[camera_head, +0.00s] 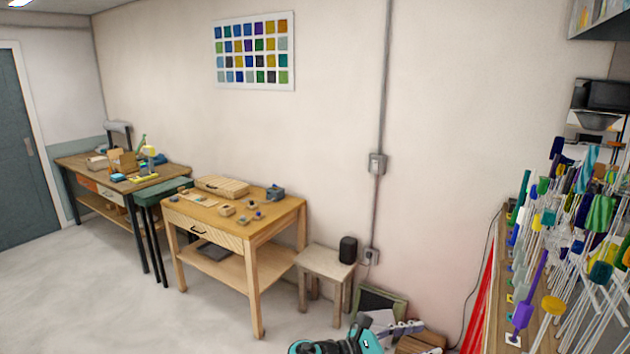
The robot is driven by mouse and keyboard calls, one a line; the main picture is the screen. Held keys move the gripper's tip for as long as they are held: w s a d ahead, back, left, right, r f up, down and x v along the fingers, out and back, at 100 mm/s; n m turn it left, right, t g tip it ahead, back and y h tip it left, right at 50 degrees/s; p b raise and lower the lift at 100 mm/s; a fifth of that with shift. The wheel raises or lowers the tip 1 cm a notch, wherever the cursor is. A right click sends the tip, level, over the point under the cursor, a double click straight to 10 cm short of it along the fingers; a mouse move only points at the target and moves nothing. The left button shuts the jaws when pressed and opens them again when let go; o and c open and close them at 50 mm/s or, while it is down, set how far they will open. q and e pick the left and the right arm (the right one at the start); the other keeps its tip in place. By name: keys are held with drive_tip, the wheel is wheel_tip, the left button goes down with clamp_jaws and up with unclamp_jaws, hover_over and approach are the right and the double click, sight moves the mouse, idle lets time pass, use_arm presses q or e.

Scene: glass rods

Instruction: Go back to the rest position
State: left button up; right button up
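A wooden table (290,214) with small boxes stands at centre left. A cluttered workbench (75,163) is further left. A stool (322,263) bears a black speaker (348,250). A framed board (378,303) leans by the wall. The floor at lower left is clear.

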drive_tip(key=s+d+f+m+y+b, duration=0.3)
drive_tip(key=s+f+m+y, duration=0.1)
drive_tip(key=f, duration=0.2)
drive_tip(key=s+d+f+m+y+b, duration=0.2)
drive_tip(key=s+d+f+m+y, duration=0.15)
drive_tip(key=f+y, duration=0.2)
use_arm(q)
wheel_tip(320, 180, down, 10)
drive_tip(key=d+b, duration=0.1)
drive_tip(key=b, duration=0.3)
drive_tip(key=shift+r+b, duration=0.2)
drive_tip(key=shift+b, duration=0.1)
use_arm(e)
drive_tip(key=s+a+f+m+t+y, duration=0.2)
drive_tip(key=s+a+f+m+y, duration=0.5)
drive_tip(key=m, duration=0.5)
drive_tip(key=shift+s+a+f+m+t, duration=0.15)
drive_tip(key=shift+a+f+m+t, duration=0.35)
drive_tip(key=shift+a, duration=0.6)
use_arm(q)
drive_tip(key=shift+w, duration=0.1)
use_arm(e)
drive_tip(key=shift+f, duration=0.1)
